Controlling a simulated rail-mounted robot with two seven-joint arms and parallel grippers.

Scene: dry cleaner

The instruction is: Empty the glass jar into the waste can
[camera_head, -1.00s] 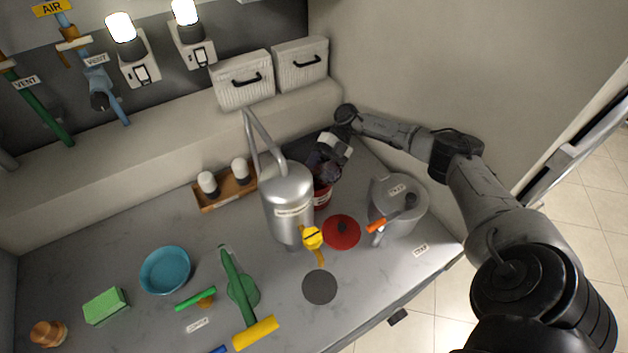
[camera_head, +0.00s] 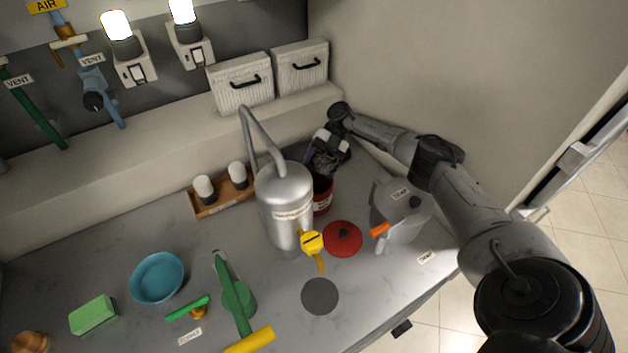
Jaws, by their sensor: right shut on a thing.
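My right gripper (camera_head: 327,150) reaches in from the right, behind the tall metal tank. It is shut on a greyish, see-through thing, seemingly the glass jar (camera_head: 323,164), which looks tilted. The jar is small and partly hidden by the fingers, so I cannot tell what is in it. A red can (camera_head: 322,202) with a pale label, seemingly the waste can, stands just below the jar, partly behind the tank. Its mouth is hard to make out. A red round lid (camera_head: 342,239) lies on the counter in front of it. My left gripper is not in view.
The metal tank (camera_head: 286,205) with a bent pipe and yellow tap stands left of the red can. A grey lidded pot (camera_head: 402,212) stands to the right. A wooden tray (camera_head: 222,203) holds two white-topped jars. A blue bowl (camera_head: 157,277) and green tools lie front left.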

